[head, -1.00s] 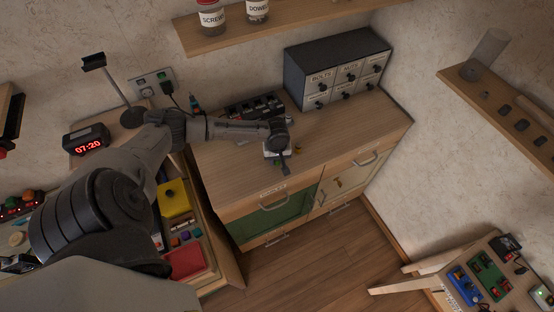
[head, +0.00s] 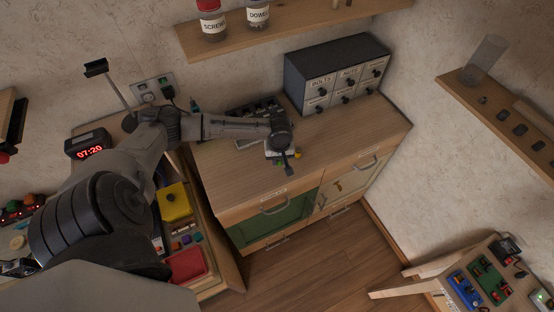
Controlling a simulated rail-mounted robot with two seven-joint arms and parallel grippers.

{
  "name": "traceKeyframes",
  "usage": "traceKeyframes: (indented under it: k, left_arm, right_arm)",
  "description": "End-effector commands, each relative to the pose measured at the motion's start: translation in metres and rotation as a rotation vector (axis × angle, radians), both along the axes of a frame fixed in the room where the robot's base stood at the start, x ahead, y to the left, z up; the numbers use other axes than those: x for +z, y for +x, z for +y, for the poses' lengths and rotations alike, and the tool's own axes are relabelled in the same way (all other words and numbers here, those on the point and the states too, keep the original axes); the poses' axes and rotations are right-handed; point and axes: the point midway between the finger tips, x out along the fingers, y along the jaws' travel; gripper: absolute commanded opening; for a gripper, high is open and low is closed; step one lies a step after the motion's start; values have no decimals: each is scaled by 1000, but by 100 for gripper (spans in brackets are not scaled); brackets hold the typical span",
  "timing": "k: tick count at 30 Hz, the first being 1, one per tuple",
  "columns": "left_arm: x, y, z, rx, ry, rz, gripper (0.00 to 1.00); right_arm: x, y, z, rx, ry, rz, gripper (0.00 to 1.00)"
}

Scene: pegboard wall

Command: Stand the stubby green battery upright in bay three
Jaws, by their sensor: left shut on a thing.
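My left gripper (head: 287,166) points down over the wooden counter, toward its front edge. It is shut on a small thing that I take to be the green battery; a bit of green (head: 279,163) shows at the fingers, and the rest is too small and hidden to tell. A dark rack with several slots (head: 264,107) stands at the back of the counter, partly behind my left forearm; I cannot read its bay numbers. My right gripper is not in view.
A small yellow thing (head: 298,155) and a pale object (head: 271,154) lie by the gripper. A grey drawer cabinet (head: 338,72) stands at the back right. The counter (head: 350,127) is clear on the right. A shelf with jars (head: 212,20) hangs above.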

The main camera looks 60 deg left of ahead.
Motion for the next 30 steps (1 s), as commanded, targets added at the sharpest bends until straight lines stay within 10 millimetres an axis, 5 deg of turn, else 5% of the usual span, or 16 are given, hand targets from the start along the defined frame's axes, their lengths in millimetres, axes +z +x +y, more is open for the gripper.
traceKeyframes:
  k: [6,15,30]
  left_arm:
    - [28,-3,-47,-4,-4,-2,3]
    - [51,-6,-87,-1,-3,-2,3]
    - [58,-10,-96,-108,0,0,3]
  right_arm:
    - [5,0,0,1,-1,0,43]
    - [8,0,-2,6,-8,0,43]
    - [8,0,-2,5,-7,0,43]
